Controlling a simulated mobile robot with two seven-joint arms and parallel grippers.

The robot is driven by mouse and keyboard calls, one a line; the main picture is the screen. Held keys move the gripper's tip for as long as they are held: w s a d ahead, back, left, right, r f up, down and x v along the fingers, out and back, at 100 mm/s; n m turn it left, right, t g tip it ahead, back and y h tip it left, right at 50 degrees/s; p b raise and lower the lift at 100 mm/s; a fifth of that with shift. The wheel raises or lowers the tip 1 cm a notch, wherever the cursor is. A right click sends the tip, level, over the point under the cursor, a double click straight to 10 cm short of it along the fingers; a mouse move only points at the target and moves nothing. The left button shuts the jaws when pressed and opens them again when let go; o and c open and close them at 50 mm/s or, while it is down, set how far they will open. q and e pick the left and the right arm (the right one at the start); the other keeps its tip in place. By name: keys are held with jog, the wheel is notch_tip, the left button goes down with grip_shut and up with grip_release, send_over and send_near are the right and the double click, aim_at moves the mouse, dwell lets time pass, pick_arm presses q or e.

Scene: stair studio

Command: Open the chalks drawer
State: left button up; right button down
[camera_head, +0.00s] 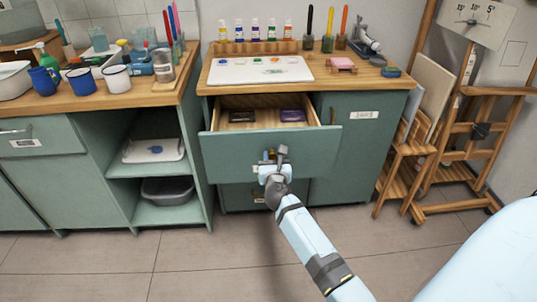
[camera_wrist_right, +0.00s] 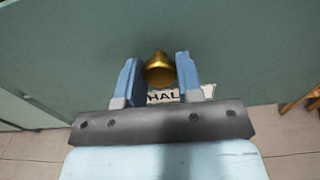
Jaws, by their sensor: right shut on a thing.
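The chalks drawer (camera_head: 225,151) is the upper left drawer of the green cabinet. It stands pulled out, with its wooden inside (camera_head: 262,102) showing and two dark flat boxes (camera_head: 291,115) in it. My right gripper (camera_head: 268,158) is at the middle of the drawer front. In the right wrist view its two blue fingers (camera_wrist_right: 160,75) are shut on a round brass knob (camera_wrist_right: 160,67). A white label (camera_wrist_right: 165,96) below the knob is partly hidden by the fingers; the letters "HAL" show. My left gripper is not in view.
The cabinet top (camera_head: 330,82) holds a white palette tray (camera_head: 232,73), small paint bottles and a pink block. A closed labelled door (camera_head: 362,135) is right of the drawer. A wooden easel (camera_head: 465,155) stands further right. The tiled floor (camera_head: 190,268) in front is clear.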

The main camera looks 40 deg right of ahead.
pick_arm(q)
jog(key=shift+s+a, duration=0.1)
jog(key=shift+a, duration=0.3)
pick_arm(e)
jog(key=shift+v, duration=1)
jog(key=c, duration=0.8)
grip_release()
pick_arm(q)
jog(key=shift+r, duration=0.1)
pick_arm(e)
jog(key=shift+r, duration=0.1)
